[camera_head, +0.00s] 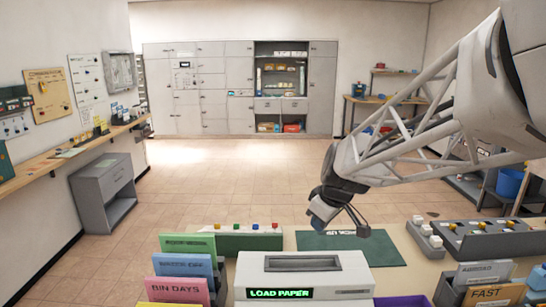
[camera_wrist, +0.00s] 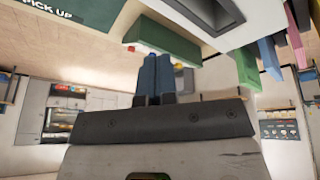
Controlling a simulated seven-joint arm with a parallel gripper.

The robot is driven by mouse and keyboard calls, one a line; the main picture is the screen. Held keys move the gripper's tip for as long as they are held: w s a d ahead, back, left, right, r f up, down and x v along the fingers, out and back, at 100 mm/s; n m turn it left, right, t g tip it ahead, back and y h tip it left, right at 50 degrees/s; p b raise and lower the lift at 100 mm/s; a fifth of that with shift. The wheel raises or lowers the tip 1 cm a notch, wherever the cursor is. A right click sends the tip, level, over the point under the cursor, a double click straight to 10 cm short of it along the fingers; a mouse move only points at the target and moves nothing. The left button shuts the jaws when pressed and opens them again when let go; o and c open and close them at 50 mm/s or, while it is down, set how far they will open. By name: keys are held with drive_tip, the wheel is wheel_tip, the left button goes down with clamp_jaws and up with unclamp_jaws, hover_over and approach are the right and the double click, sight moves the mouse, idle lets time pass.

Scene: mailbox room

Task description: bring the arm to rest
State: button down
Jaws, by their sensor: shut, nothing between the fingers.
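My arm reaches in from the upper right in the head view. My gripper (camera_head: 318,224) hangs at its end, above the back edge of the counter, between the green mat (camera_head: 350,240) and the green rack with coloured knobs (camera_head: 243,238). In the wrist view the two blue-grey fingers of my gripper (camera_wrist: 155,78) stand side by side, shut with nothing between them. The gripper appears clear of the objects around it.
A white machine (camera_head: 305,280) reading "LOAD PAPER" stands at the front. Coloured folders (camera_head: 180,291) stand left of it. A grey tray with knobs (camera_head: 480,238) and a file box with cards (camera_head: 485,273) are at the right. The floor beyond is open.

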drive_tip(key=s+d+m+h, duration=0.1)
drive_tip(key=s+d+m, duration=0.2)
drive_tip(key=s, duration=1)
drive_tip(key=s+d+m+g+h, duration=0.1)
drive_tip(key=s+d+m, duration=0.3)
drive_tip(key=s, duration=1)
drive_tip(key=f+m, duration=0.1)
drive_tip(key=m, duration=0.1)
drive_tip(key=shift+s+m+h, duration=0.3)
drive_tip(key=shift+m+h, duration=0.1)
idle(1.4)
